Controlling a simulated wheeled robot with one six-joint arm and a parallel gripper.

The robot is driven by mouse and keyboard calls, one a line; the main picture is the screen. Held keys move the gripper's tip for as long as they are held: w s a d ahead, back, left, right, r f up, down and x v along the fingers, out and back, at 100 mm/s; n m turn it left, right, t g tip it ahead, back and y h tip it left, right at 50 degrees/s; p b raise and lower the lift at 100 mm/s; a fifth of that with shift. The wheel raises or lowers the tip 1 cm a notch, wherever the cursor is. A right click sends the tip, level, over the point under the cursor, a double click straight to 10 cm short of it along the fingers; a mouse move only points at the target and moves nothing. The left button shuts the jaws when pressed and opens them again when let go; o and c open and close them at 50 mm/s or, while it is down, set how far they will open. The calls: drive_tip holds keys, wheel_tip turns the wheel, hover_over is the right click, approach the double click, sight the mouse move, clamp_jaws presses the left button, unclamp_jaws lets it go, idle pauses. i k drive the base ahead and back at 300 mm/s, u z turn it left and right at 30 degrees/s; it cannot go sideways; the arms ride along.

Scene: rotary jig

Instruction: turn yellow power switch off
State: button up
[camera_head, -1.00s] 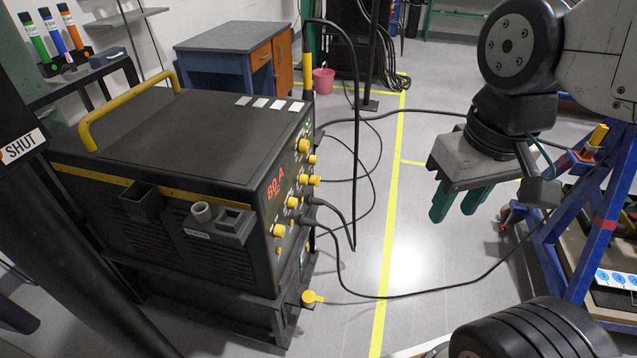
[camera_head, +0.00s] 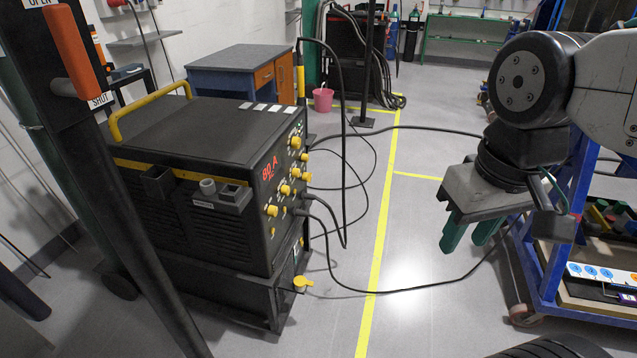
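A black welding power unit (camera_head: 190,125) with a yellow handle and a red "80 A" display stands at the left. Its front panel faces right and carries several yellow knobs (camera_head: 284,190). A separate yellow knob-like part (camera_head: 302,284) sticks out low on the unit's right side, near the floor. I cannot tell which of these yellow parts is the power switch. My gripper (camera_head: 470,238) hangs at the right, pointing down, with its two green fingers apart and nothing between them. It is well to the right of the panel and touches nothing.
Black cables (camera_head: 345,200) run from the panel across the floor toward my arm's side. A dark post with an orange lever (camera_head: 75,48) stands at the near left. A blue wheeled rack (camera_head: 562,190) is at the right. Floor around the yellow line (camera_head: 383,240) is mostly clear.

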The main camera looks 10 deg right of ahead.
sight(305, 177)
drive_tip(key=z, duration=0.4)
drive_tip(key=i, duration=1.35)
drive_tip(key=u, duration=0.65)
